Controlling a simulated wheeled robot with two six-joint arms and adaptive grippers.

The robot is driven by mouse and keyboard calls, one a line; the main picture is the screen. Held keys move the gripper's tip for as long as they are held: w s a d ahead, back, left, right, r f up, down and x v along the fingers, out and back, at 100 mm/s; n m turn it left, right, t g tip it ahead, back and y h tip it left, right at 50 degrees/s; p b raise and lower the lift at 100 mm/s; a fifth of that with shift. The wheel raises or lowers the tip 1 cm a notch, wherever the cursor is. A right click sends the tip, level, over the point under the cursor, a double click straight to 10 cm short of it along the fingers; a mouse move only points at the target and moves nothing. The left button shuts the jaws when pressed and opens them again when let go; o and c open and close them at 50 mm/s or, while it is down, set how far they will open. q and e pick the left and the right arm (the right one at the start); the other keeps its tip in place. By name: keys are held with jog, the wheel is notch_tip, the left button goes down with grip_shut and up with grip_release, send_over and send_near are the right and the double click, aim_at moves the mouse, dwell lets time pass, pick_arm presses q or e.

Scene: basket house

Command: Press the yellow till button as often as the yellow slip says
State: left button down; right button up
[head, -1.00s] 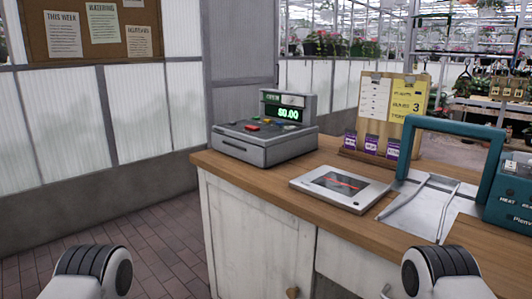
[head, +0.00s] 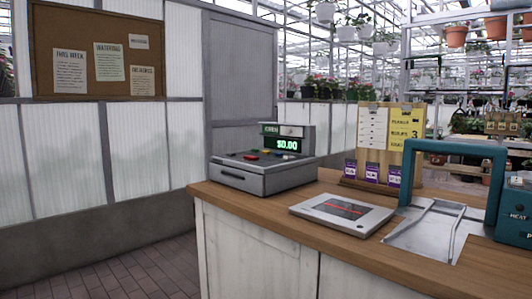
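The grey till (head: 265,173) stands on the left end of the wooden counter. Its green display (head: 287,144) reads $0.00. Several small coloured buttons (head: 262,155) sit on its sloped top, red and blue among them; a yellow one is too small to make out surely. The yellow slip (head: 405,128) is pinned on the right of a wooden board behind the counter, beside a white sheet. It shows a large 3; its other words are too small to read surely. Neither of my grippers is in the head view.
A flat grey device with a dark screen and red line (head: 341,212) lies on the counter (head: 345,251) right of the till. A teal-framed heat sealer (head: 452,150) stands at the right over a metal tray. Purple packets (head: 372,172) stand below the board.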

grip_shut()
dwell(1.1)
